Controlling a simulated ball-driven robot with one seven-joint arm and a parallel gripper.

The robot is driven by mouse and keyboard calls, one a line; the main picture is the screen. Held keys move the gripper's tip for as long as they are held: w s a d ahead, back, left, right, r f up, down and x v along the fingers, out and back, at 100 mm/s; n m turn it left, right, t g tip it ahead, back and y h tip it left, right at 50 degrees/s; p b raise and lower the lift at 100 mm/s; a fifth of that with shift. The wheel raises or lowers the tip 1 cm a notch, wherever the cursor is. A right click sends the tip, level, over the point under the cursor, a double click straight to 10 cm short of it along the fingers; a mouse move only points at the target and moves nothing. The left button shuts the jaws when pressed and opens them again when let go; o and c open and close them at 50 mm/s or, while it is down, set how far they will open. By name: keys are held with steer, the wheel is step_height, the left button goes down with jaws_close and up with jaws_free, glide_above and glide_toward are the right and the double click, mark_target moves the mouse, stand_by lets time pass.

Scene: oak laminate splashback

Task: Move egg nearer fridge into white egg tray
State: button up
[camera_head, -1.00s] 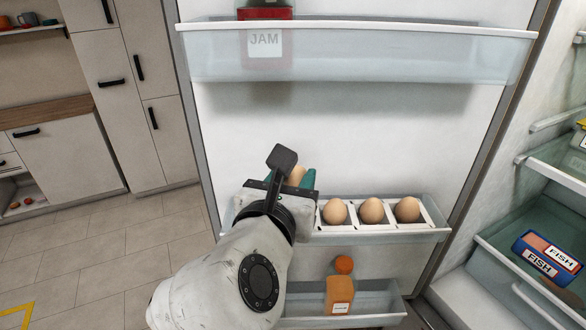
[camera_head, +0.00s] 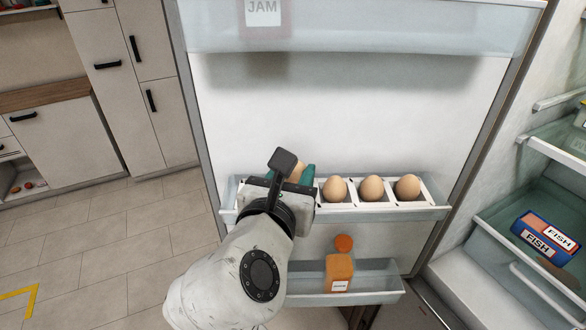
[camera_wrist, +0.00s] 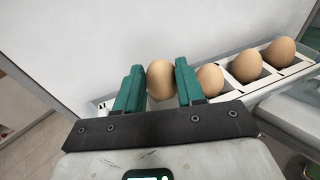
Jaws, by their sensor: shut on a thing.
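A brown egg (camera_wrist: 161,80) is between the teal fingers of my gripper (camera_wrist: 160,88), which is shut on it. In the head view the held egg (camera_head: 298,172) is mostly hidden behind my gripper (camera_head: 292,178). The white egg tray (camera_head: 350,204) sits in the fridge door's middle shelf, and it also shows in the wrist view (camera_wrist: 257,91). Several other brown eggs stand in its slots to the right, the nearest one (camera_head: 335,189) beside my gripper. The held egg is over the left end of the tray; I cannot tell whether it touches the tray.
The clear door shelf (camera_head: 420,213) has a raised front lip. An orange bottle (camera_head: 340,272) stands on the shelf below, and a jam jar (camera_head: 263,14) on the one above. Fish boxes (camera_head: 545,240) lie in the fridge at right. The floor at left is clear.

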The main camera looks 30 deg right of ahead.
steer(key=shift+f, duration=0.95)
steer(key=shift+f, duration=0.6)
stand_by(0.5)
steer(key=o, duration=1.2)
steer(key=shift+a, duration=0.1)
steer(key=b+v, duration=0.1)
steer(key=v, duration=0.9)
steer(key=shift+s+a+b, duration=0.2)
steer(key=shift+s+b, duration=0.1)
steer(key=shift+b, duration=0.1)
